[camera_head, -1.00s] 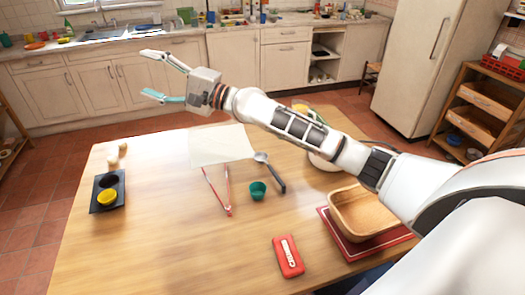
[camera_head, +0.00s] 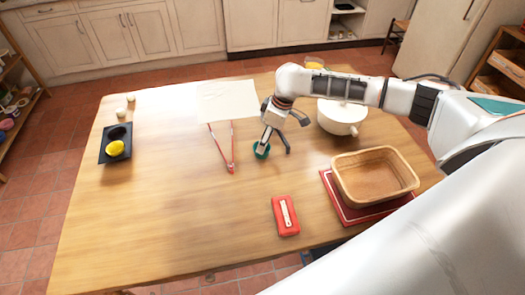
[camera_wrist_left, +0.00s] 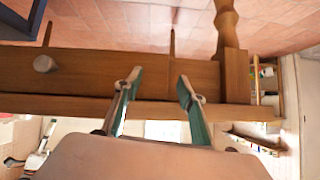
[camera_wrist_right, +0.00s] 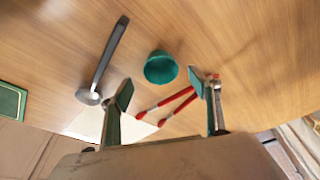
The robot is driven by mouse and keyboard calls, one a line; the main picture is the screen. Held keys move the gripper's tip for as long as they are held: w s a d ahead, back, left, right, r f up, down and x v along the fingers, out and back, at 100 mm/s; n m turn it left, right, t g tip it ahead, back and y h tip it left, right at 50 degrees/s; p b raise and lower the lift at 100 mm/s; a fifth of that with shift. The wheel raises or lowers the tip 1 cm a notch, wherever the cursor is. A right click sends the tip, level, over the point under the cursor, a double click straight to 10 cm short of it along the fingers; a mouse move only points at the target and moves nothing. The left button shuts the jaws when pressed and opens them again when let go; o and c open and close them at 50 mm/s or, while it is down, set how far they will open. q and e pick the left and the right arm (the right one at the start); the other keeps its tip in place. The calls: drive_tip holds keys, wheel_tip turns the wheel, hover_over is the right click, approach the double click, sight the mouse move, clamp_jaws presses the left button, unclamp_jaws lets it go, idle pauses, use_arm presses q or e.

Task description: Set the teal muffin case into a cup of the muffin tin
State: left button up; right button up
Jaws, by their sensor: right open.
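The teal muffin case (camera_head: 262,155) stands on the table, partly hidden by my right gripper (camera_head: 273,151). In the right wrist view the case (camera_wrist_right: 160,70) shows whole, just beyond and between the fingertips of my right gripper (camera_wrist_right: 160,88). That gripper is open and empty, and no finger appears to touch the case. The dark muffin tin (camera_head: 108,160) lies at the table's left side. Its near cup holds a yellow case (camera_head: 115,148); its far cup looks empty. My left gripper (camera_wrist_left: 160,80) shows only in its wrist view, open and empty, facing the table's edge.
Red tongs (camera_head: 231,165) lie just left of the teal case, and a dark-handled spoon (camera_wrist_right: 108,60) lies beside it. A white sheet (camera_head: 228,100), white pot (camera_head: 342,118), basket (camera_head: 375,178) and red case (camera_head: 286,216) are around. The table between tongs and tin is clear.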

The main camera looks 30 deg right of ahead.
drive_tip(key=x, duration=0.6)
drive_tip(key=shift+a, duration=0.1)
drive_tip(key=shift+c, duration=0.3)
drive_tip(key=c, duration=0.9)
drive_tip(key=shift+r, duration=0.1)
drive_tip(key=shift+s+r, duration=0.1)
drive_tip(key=shift+r, duration=9.9)
